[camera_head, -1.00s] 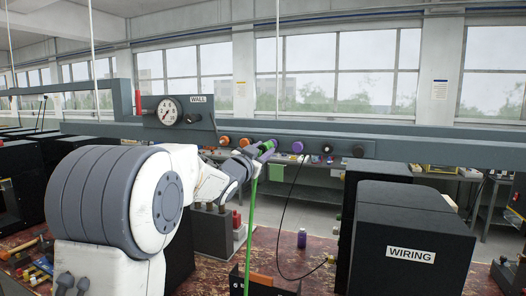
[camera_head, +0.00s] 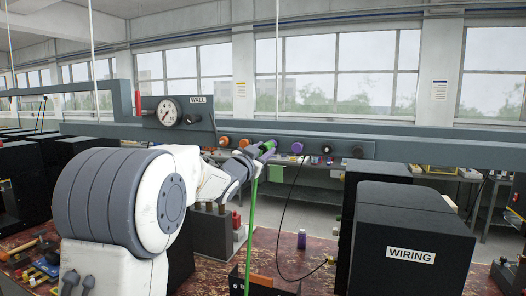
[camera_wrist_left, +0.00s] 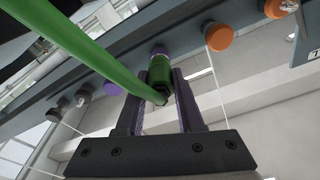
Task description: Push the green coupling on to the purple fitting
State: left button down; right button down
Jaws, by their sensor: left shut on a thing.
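My left gripper (camera_head: 254,159) is shut on the green coupling (camera_head: 264,149) at the grey rail. In the left wrist view the green coupling (camera_wrist_left: 160,72) sits between the two fingers of the left gripper (camera_wrist_left: 161,92). The purple fitting (camera_wrist_left: 160,50) shows just beyond the coupling's far end, roughly in line with it; only a small part is visible. I cannot tell how far the coupling is over it. A green hose (camera_head: 251,215) hangs from the coupling and crosses the left wrist view. My right gripper is not in view.
Another purple fitting (camera_head: 297,147) and dark fittings (camera_head: 327,148) are to the right on the rail; orange fittings (camera_head: 224,141) are to the left. A gauge (camera_head: 168,112) is on the WALL panel. A black WIRING box (camera_head: 410,235) stands at right. A purple bottle (camera_head: 301,239) stands on the bench.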

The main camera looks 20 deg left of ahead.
pick_arm(q)
jog(key=shift+c, duration=2.3)
grip_release()
jog(key=shift+s+f, duration=0.15)
jog(key=shift+s, duration=0.2)
jog(key=s+f+b, duration=0.1)
jog(key=s+b, duration=0.3)
jog(key=s, duration=0.5)
jog(key=shift+s+a+b, duration=0.35)
jog(key=shift+a+b, duration=0.05)
jog(key=shift+a, duration=0.05)
jog(key=shift+f, duration=0.1)
jog(key=shift+f, duration=0.1)
